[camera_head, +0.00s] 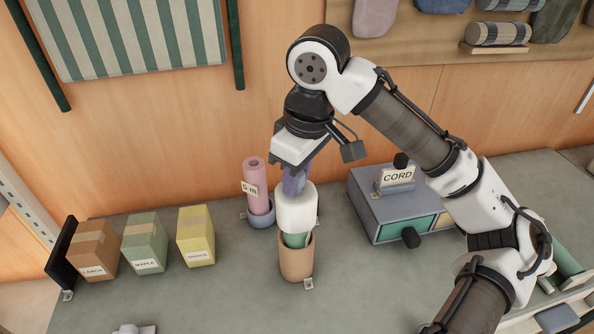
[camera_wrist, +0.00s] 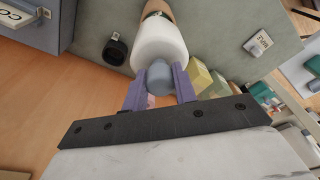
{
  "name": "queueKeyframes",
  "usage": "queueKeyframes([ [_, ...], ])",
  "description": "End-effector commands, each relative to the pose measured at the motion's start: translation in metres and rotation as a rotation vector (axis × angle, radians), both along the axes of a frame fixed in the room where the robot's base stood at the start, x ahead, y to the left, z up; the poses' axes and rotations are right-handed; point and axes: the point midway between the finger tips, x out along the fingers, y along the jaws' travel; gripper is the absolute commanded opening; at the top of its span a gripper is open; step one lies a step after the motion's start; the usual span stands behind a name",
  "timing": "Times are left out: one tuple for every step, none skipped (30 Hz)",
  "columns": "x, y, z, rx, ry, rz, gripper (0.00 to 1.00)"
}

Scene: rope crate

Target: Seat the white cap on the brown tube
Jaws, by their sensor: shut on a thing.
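My gripper (camera_head: 295,182) points down and its purple fingers are shut on the blue-grey knob (camera_wrist: 159,78) of the white cap. The fingers show on both sides of the knob in the wrist view (camera_wrist: 160,92). The white cap (camera_head: 297,210) hangs upright over the brown tube, and it also shows in the wrist view (camera_wrist: 160,40). The brown tube (camera_head: 297,265) stands upright on the grey bench. A green piece (camera_head: 295,240) shows between the cap's lower edge and the tube's rim. The cap's underside is hidden.
A pink roll (camera_head: 256,180) in a blue-grey cup stands close behind, to the left. Brown (camera_head: 92,250), green (camera_head: 145,245) and yellow (camera_head: 196,238) boxes stand further left. A grey drawer box (camera_head: 370,205) labelled CORD is at the right. The bench in front is clear.

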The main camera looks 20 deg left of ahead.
Motion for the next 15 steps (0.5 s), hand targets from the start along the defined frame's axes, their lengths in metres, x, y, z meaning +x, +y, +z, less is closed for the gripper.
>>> queueKeyframes([
  [0.000, 0.000, -0.002, 0.000, 0.000, 0.000, 0.00],
  [0.000, 0.000, -0.003, 0.000, 0.000, 0.001, 0.00],
  [0.000, 0.000, -0.005, 0.000, 0.000, 0.001, 0.00],
  [0.000, 0.000, -0.005, 0.000, 0.000, 0.001, 0.00],
  [0.000, 0.000, -0.006, 0.000, 0.000, 0.001, 0.00],
  [0.000, 0.000, -0.007, 0.000, 0.000, 0.001, 0.00],
  [0.000, 0.000, -0.008, 0.000, 0.000, 0.001, 0.00],
  [0.000, 0.000, -0.009, 0.000, 0.000, 0.001, 0.00],
  [0.000, 0.000, -0.010, 0.000, 0.000, 0.001, 0.00],
  [0.000, 0.000, -0.011, 0.000, 0.000, 0.001, 0.00],
  [0.000, 0.000, -0.012, 0.000, 0.000, 0.001, 0.00],
  [0.000, 0.000, -0.013, 0.000, 0.000, 0.001, 0.00],
  [0.000, 0.000, -0.014, 0.000, 0.000, 0.001, 0.00],
  [0.000, 0.000, -0.015, 0.000, 0.000, 0.001, 0.00],
  [0.000, 0.000, -0.016, 0.000, -0.001, 0.001, 0.00],
])
